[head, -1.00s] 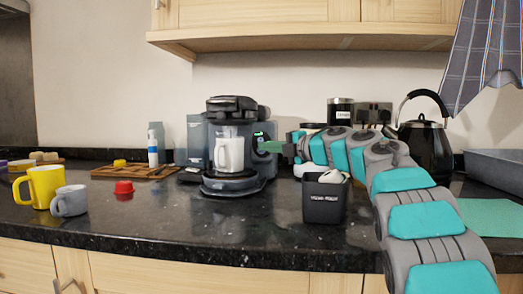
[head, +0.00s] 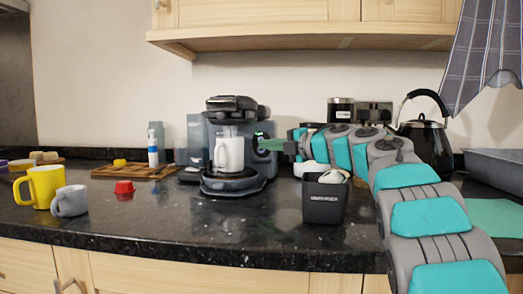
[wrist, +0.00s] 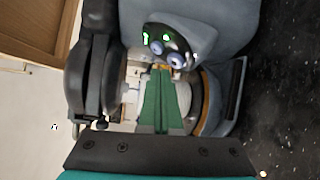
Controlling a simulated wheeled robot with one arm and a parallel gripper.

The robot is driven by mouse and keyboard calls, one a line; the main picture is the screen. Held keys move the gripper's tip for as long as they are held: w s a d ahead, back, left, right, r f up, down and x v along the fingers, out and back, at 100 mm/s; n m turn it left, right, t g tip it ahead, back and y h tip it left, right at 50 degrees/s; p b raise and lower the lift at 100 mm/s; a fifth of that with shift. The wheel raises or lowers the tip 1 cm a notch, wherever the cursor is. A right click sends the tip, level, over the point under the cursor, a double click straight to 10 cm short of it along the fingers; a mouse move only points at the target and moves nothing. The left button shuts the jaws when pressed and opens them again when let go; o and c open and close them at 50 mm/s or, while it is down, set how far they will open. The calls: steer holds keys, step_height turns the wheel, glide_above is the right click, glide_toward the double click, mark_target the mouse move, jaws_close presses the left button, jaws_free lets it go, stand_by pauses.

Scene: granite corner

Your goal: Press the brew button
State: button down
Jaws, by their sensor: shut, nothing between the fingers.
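The coffee machine (head: 236,186) stands on the counter with a white mug (head: 229,153) under its spout. Its control panel shows green lights at its right side in the head view. In the wrist view the panel (wrist: 165,42) has green lit symbols and two round blue-grey buttons, one (wrist: 156,46) upper left and one (wrist: 176,60) lower right. I cannot tell which one is the brew button. My gripper (wrist: 162,69) is shut and empty, its green fingertips just below the buttons in the wrist view. In the head view my gripper (head: 262,145) is beside the panel. I cannot tell whether it touches.
A dark bin (head: 325,203) stands below my arm, right of the machine. A black kettle (head: 428,150) is behind the arm. A yellow mug (head: 41,187), a grey mug (head: 70,202) and a red pod (head: 124,187) are on the left. The front counter middle is clear.

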steer(key=s, duration=0.1)
steer(key=s+r, duration=0.1)
steer(key=s+d+r, duration=0.1)
steer(key=s, duration=0.1)
steer(key=shift+s+r+p, duration=0.1)
steer(key=shift+r+p, duration=0.1)
steer(key=shift+p, duration=0.1)
stand_by(0.3)
steer(key=shift+s, duration=0.1)
stand_by(0.3)
